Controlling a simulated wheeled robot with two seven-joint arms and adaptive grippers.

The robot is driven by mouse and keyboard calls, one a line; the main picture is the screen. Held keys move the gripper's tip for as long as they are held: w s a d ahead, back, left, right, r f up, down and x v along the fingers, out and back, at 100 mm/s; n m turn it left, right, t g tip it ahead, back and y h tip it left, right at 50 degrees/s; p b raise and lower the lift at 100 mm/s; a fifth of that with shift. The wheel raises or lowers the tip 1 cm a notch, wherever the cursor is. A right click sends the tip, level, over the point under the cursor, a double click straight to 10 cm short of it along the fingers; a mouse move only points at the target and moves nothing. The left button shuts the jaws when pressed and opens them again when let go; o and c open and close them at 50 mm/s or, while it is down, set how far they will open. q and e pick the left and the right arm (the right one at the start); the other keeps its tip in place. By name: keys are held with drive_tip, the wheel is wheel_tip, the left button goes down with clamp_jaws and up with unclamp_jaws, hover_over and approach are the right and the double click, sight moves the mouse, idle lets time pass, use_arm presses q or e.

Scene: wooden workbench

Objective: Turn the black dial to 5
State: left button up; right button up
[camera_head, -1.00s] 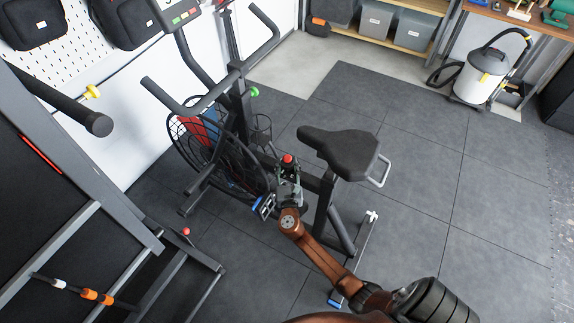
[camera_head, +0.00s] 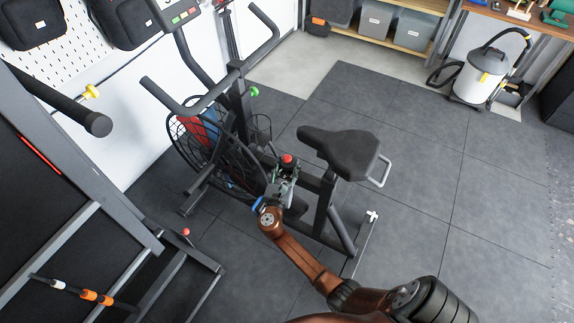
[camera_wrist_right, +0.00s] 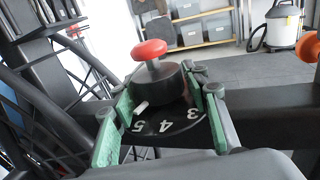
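The black dial (camera_wrist_right: 160,84) with a red knob (camera_wrist_right: 150,49) on top sits on a dark plate with white numbers on the exercise bike's frame. In the right wrist view 3, 4 and 5 (camera_wrist_right: 138,126) are readable. The dial's white pointer (camera_wrist_right: 141,107) lies close to the 5; exact alignment is unclear. My right gripper (camera_wrist_right: 163,88) has its green fingers on either side of the dial, apart, with a visible gap on the left. Contact on the right side cannot be told. In the head view the red knob (camera_head: 287,159) shows above the right gripper (camera_head: 284,179). My left gripper is not in view.
The bike's seat (camera_head: 345,150) is just right of the dial, and its caged fan wheel (camera_head: 205,150) is left of it. A black rack (camera_head: 90,215) stands at the left. Open grey floor (camera_head: 440,220) lies to the right, with a vacuum cleaner (camera_head: 482,75) behind.

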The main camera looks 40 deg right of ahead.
drive_tip(key=shift+o, duration=1.3)
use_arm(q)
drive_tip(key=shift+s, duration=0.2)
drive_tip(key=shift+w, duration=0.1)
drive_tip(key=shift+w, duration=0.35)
use_arm(e)
drive_tip(key=v, duration=1.2)
